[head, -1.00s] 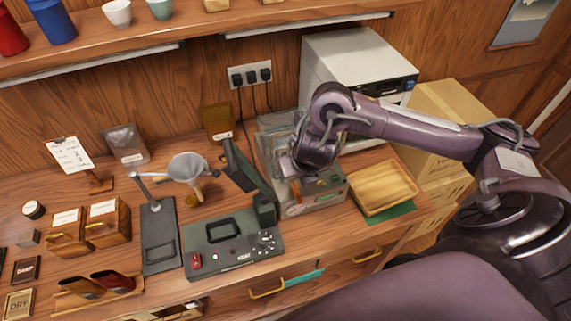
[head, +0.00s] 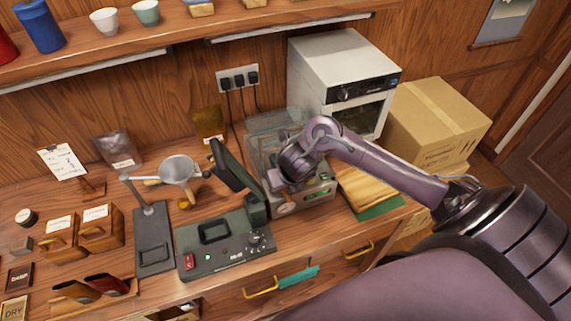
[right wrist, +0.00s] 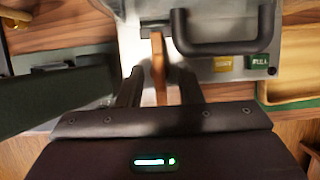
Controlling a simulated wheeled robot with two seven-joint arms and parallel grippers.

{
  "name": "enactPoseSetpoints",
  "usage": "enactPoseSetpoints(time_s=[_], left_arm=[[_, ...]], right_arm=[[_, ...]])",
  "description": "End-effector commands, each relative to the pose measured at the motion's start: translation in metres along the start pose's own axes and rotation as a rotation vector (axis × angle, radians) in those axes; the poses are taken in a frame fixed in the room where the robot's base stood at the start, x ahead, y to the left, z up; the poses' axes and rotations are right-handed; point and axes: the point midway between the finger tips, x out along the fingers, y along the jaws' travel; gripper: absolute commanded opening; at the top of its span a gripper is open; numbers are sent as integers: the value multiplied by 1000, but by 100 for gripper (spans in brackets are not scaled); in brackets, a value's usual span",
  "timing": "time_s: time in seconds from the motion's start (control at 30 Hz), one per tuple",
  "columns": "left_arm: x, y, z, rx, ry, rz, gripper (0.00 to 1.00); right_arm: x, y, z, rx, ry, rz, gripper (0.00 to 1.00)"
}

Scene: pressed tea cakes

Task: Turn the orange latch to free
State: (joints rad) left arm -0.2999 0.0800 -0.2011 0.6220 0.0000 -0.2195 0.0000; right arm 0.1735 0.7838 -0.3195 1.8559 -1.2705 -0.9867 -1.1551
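The orange latch (right wrist: 158,66) stands out as a narrow upright bar from the grey front of a clear-lidded machine (head: 318,197). It shows in the right wrist view. My right gripper (right wrist: 160,78) is open, with one dark finger on each side of the latch and a gap visible beside it. In the head view my right gripper (head: 278,184) is at the left part of the machine's front, and my wrist hides much of the machine. My left gripper is in neither view.
A black bar handle (right wrist: 222,46) and yellow and green labels (right wrist: 258,61) are right of the latch. A dark press-like device (head: 225,247) stands close on the left. A wooden tray (head: 365,190) on a green mat (head: 382,208) lies right. A white oven (head: 335,65) stands behind.

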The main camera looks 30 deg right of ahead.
Motion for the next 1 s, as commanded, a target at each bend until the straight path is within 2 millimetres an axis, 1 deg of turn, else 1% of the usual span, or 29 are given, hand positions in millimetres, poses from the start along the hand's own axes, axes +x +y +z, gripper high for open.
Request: enactPoseSetpoints(time_s=[0.03,0.1,0.23,0.27,0.4,0.5,0.6,0.77,1.0], left_arm=[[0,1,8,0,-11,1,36],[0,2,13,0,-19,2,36],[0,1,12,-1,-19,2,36],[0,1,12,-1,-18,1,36],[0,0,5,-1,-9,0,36],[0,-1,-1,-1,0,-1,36],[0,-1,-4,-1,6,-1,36],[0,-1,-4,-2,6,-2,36],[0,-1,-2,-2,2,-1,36]], right_arm=[[1,0,0,0,0,0,33],[1,0,0,-1,0,0,33],[1,0,0,-1,0,0,33],[1,0,0,-1,0,0,30],[1,0,0,-1,0,0,12],[0,0,0,-1,0,0,0],[0,0,0,-1,-1,0,0],[0,0,0,9,-1,-4,0],[0,1,2,90,-4,-38,0]])
